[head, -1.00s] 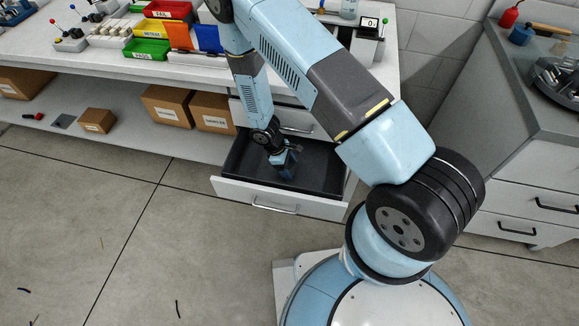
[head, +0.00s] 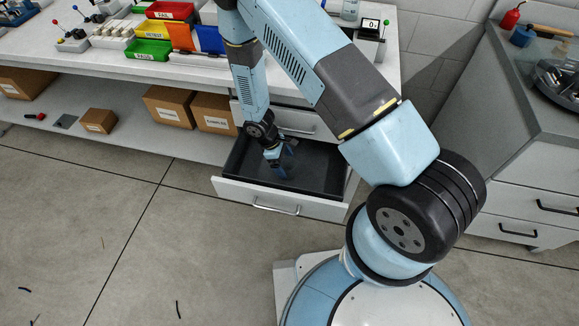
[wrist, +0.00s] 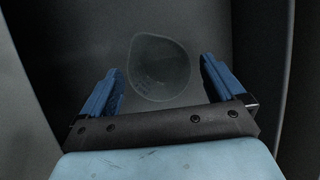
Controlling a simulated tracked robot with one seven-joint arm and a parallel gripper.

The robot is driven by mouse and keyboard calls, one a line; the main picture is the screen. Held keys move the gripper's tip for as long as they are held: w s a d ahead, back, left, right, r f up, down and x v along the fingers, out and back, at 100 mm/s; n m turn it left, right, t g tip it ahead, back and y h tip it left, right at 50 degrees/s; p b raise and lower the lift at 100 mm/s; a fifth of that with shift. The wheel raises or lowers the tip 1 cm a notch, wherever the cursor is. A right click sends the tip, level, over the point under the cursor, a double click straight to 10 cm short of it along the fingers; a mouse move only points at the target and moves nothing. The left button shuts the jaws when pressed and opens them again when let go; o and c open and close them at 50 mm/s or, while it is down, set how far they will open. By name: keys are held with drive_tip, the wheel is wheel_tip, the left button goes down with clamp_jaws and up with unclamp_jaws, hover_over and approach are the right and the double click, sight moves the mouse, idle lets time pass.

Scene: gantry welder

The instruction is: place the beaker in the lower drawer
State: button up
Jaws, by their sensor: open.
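The lower drawer (head: 325,180) is pulled out beneath the white workbench, with a dark interior and a pale front. My gripper (head: 282,164) is inside or just above the open drawer, pointing down. In the wrist view its two blue fingers (wrist: 160,66) are spread apart. The clear beaker (wrist: 160,68) shows in the wrist view as a faint round glass outline between and beyond the fingertips, against the dark drawer bottom. No finger visibly presses on it. I cannot make out the beaker in the head view.
A shut upper drawer (head: 300,122) sits just above the open one. Cardboard boxes (head: 168,106) stand on the lower shelf to the left. The benchtop holds coloured bins (head: 147,50). A grey cabinet (head: 500,140) stands at right. The floor at left is mostly clear.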

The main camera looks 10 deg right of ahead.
drive_tip(key=w+a, duration=0.1)
drive_tip(key=a, duration=0.2)
drive_tip(key=w+a, duration=0.1)
drive_tip(key=a, duration=0.3)
drive_tip(key=w+a, duration=0.1)
drive_tip(key=a, duration=0.2)
drive_tip(key=shift+w+a+f, duration=0.15)
drive_tip(key=shift+w+a, duration=0.05)
drive_tip(key=shift+w, duration=0.15)
idle(0.6)
drive_tip(key=shift+c, duration=0.3)
